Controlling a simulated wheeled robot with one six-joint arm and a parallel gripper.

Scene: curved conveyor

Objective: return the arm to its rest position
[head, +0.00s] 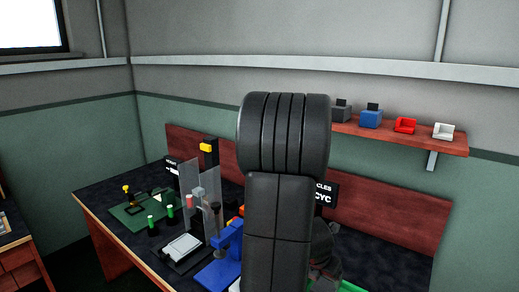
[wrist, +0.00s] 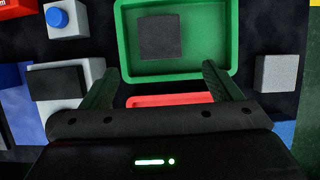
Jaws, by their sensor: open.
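My gripper (wrist: 158,88) shows in the wrist view with its two fingers spread apart and nothing between them. It is above a green tray (wrist: 238,40) that holds a dark grey square piece (wrist: 159,38). A red edge (wrist: 165,100) shows between the fingers, below the green tray. In the head view, my dark arm stands upright in the middle and hides much of the bench; the gripper itself is not visible there.
A workbench (head: 95,195) carries a green board (head: 145,212), clear panels and a blue device (head: 222,260). A shelf (head: 450,147) on the wall holds several small items. In the wrist view, a blue button (wrist: 57,17) and a grey block (wrist: 276,73) flank the tray.

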